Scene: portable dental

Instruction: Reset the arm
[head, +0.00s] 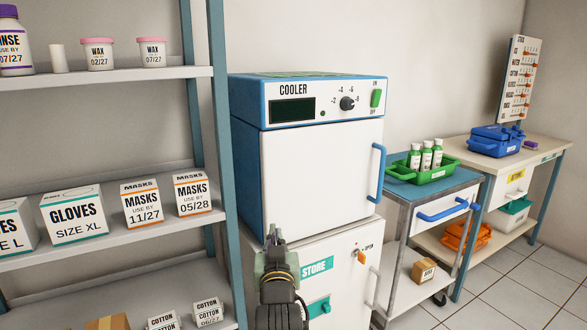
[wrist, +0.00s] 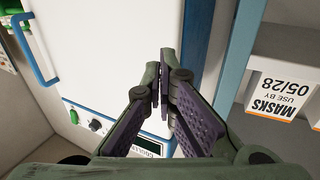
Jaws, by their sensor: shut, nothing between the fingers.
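My gripper (head: 273,240) is raised in front of the lower white cabinet in the head view, with its fingers pointing up. In the wrist view my gripper (wrist: 160,75) has its fingertips together and nothing between them. Behind it stands the cooler (head: 320,175), a blue and white box with its door closed and a blue handle on the right. The cooler door also shows in the wrist view (wrist: 110,50), upside down. The gripper appears apart from the cooler, though the exact gap cannot be told.
A shelf rack (head: 222,150) with glove and mask boxes stands close on the left. The cabinet marked STORE (head: 340,275) is under the cooler. A cart (head: 400,192) with a green tray (head: 437,174) of bottles stands right. Tiled floor (head: 510,290) is open at the lower right.

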